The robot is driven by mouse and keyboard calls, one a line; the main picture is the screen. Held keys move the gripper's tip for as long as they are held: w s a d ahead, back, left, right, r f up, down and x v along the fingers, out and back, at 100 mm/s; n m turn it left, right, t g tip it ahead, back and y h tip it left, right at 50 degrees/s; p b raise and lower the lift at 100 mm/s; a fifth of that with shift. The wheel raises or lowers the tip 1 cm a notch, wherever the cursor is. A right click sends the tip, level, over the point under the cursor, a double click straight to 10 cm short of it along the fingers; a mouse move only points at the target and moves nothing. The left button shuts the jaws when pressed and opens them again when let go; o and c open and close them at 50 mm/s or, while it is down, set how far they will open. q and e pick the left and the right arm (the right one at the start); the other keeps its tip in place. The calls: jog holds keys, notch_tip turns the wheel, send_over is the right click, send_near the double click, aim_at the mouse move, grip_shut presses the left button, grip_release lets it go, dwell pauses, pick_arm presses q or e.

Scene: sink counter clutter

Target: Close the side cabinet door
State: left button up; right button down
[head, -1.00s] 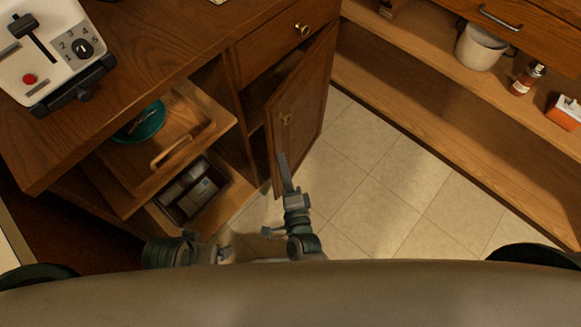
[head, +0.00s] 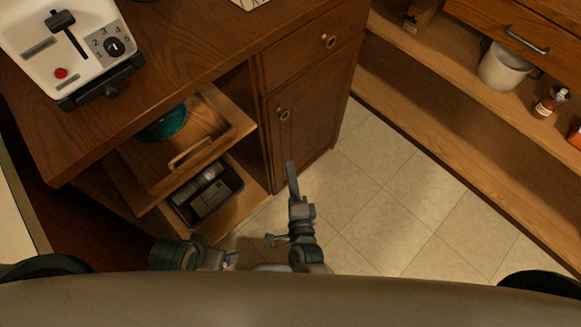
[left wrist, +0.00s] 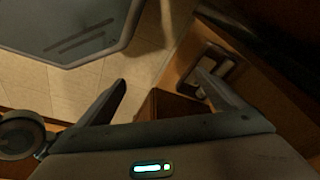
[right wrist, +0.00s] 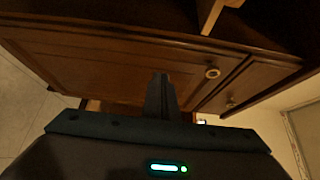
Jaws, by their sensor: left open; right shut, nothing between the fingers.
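The side cabinet door (head: 312,118) is a brown wooden panel with a small round knob (head: 283,113). It sits under a drawer and looks flush with the cabinet front; a very small gap could not be told. The door also fills much of the right wrist view (right wrist: 105,60). My right gripper (head: 291,165) is shut and empty, its tips close to the door's lower left; I cannot tell if they touch. My left gripper (head: 232,258) is open and empty, low in front of the pulled-out drawers; its spread fingers show in the left wrist view (left wrist: 160,82).
Two drawers stand pulled out left of the door: the upper (head: 225,128) holds a teal bowl (head: 165,125), the lower holds a dark box (head: 205,198). A white appliance (head: 70,45) stands on the counter. Tiled floor (head: 400,200) is clear; shelves (head: 440,90) line the right.

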pick_arm(q)
jog(key=shift+s+p+x, duration=0.2)
jog(key=shift+p+x, duration=0.65)
jog(key=shift+x, duration=2.1)
pick_arm(e)
jog(key=s+d, duration=0.3)
jog(key=s, duration=1.3)
jog(key=shift+w+f, duration=0.1)
jog(key=d+f+n+g+y+p, duration=0.1)
jog(key=d+f+n+g+p, duration=0.45)
jog(key=f+n, duration=0.55)
pick_arm(q)
notch_tip(320, 180, down, 11)
jog(key=d+t+p, duration=0.2)
jog(key=p, duration=0.1)
jog(key=shift+w+h, duration=0.4)
pick_arm(e)
jog(key=s+d+f+n+g+h, duration=0.3)
jog(key=d+f+n+g, duration=0.3)
jog(key=d, duration=0.6)
notch_tip(320, 180, down, 3)
jog(key=shift+s+r+n+g, duration=0.15)
jog(key=shift+s+n+g, duration=0.2)
jog(key=shift+s+n, duration=0.3)
pick_arm(q)
jog(key=shift+d, duration=0.1)
